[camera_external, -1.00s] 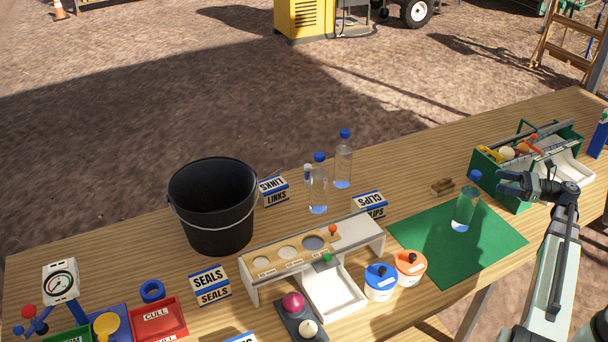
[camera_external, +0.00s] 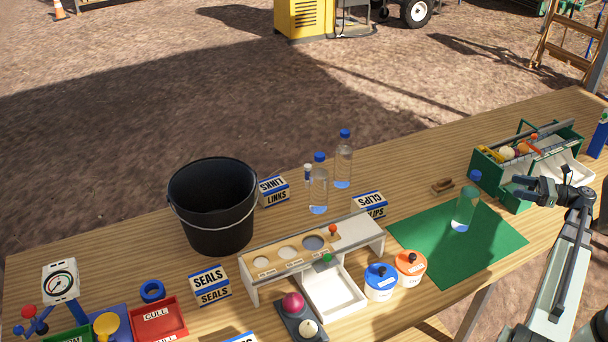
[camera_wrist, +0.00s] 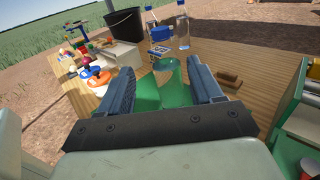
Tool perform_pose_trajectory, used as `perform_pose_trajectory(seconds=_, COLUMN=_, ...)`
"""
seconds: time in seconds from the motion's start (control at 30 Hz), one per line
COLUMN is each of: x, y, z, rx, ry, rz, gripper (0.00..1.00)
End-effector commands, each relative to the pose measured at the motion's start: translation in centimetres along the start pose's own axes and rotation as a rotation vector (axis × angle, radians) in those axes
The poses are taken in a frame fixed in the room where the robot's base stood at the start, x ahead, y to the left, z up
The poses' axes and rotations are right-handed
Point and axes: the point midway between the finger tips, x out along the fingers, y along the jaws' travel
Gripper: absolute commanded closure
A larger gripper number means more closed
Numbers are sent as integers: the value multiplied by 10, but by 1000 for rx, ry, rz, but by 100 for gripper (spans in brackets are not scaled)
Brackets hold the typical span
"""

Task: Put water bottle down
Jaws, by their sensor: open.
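A clear water bottle (camera_external: 464,210) stands upright on the green mat (camera_external: 420,235), near its middle right. In the wrist view the bottle (camera_wrist: 168,76) shows ahead of and between my two fingers, with the green mat (camera_wrist: 150,98) under it. My gripper (camera_external: 510,187) is open and empty, to the right of the bottle in the external view and apart from it. In the wrist view my gripper's fingers (camera_wrist: 162,75) are spread wide, with a gap between them and the bottle.
A green toolbox (camera_external: 488,172) stands just behind my gripper. A small brown block (camera_external: 442,186) lies beyond the mat. Orange-lidded (camera_external: 410,266) and blue-lidded (camera_external: 380,284) pots stand left of the mat. Two more bottles (camera_external: 318,190) and a black bucket (camera_external: 212,205) stand farther left.

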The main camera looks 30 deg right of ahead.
Motion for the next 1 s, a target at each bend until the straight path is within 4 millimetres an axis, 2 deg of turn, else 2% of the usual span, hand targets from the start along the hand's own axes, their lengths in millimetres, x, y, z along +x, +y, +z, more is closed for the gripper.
perform_pose_trajectory(seconds=0.07, x=2, y=1, z=-1, rx=0, ry=0, rz=2, gripper=35)
perform_pose_trajectory(seconds=0.5, x=68, y=2, z=0, rx=0, ry=0, rz=3, gripper=35)
perform_pose_trajectory(seconds=0.87, x=83, y=0, z=0, rx=0, ry=0, rz=1, gripper=35)
perform_pose_trajectory(seconds=1.0, x=95, y=0, z=1, rx=0, ry=0, rz=3, gripper=35)
